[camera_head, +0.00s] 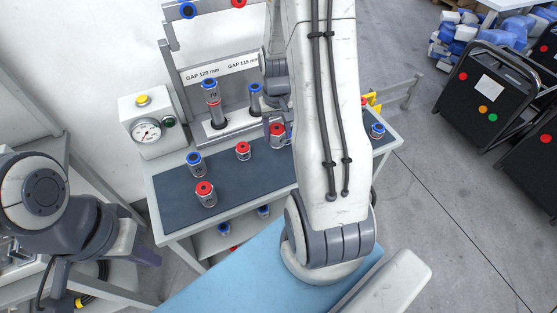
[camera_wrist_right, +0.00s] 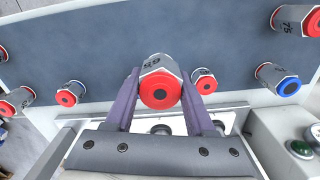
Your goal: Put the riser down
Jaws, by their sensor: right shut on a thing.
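My right gripper (camera_wrist_right: 160,95) is shut on a grey riser (camera_wrist_right: 158,65) with a red end and the number 65 on its side. In the head view this riser (camera_head: 277,135) is over the dark mat, in front of the test fixture, and my right arm partly hides the gripper. I cannot tell whether its base touches the mat (camera_head: 225,178). My left gripper (camera_head: 146,256) is low at the left, away from the bench; its finger opening is unclear.
Other risers stand on the mat: a blue-topped one (camera_head: 195,163), two red-topped ones (camera_head: 205,194) (camera_head: 243,151), and a blue-topped one (camera_head: 377,130) at right. The fixture (camera_head: 218,72) holds risers under its gap labels. A gauge box (camera_head: 150,122) stands left.

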